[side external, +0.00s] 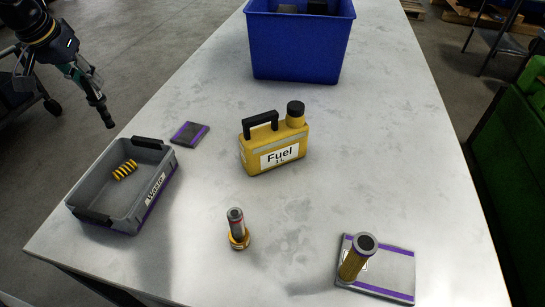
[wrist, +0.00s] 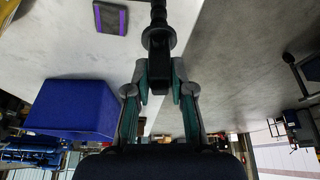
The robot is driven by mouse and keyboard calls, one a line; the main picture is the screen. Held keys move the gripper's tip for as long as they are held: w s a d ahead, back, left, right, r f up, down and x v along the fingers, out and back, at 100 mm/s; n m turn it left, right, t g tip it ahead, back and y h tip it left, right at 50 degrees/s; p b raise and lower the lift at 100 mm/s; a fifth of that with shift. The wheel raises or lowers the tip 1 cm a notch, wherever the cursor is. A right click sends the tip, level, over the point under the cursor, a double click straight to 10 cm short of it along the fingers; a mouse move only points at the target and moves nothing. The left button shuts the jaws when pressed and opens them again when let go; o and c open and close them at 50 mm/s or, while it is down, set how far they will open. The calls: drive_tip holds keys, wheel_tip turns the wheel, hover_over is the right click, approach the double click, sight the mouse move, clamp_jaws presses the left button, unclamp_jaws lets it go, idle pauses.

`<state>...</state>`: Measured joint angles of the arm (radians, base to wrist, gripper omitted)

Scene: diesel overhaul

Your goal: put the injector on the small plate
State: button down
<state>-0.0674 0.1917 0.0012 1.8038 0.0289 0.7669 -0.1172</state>
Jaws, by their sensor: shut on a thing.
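My gripper (side external: 88,85) is at the upper left in the side view, above and beyond the table's left edge. It is shut on a dark, slender part, which I take to be the injector (side external: 104,112), pointing down. In the wrist view the injector (wrist: 158,38) shows ringed and dark between the fingers (wrist: 161,88). The small plate (side external: 189,134), dark grey with purple edge stripes, lies bare on the table to the right of the injector. It also shows in the wrist view (wrist: 110,18), apart from the injector.
A grey waste bin (side external: 94,215) holds a yellow spring (side external: 125,170). A yellow fuel can (side external: 273,148) and a blue crate (side external: 297,48) stand right of the small plate. A gold-and-silver part (side external: 237,230) stands in front. A larger plate (side external: 396,272) bears a filter-like cylinder (side external: 355,262).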

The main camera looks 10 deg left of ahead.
drive_tip(key=d+r+m, duration=0.1)
drive_tip(key=d+m, duration=0.1)
drive_tip(key=d, duration=0.8)
drive_tip(key=w+d+f, duration=0.1)
drive_tip(key=w+f, duration=1.2)
drive_tip(key=w, duration=0.1)
drive_tip(key=shift+d+h, duration=0.25)
drive_tip(key=shift+h, duration=0.05)
drive_tip(key=c, duration=1)
unclamp_jaws()
drive_tip(key=shift+f, duration=0.1)
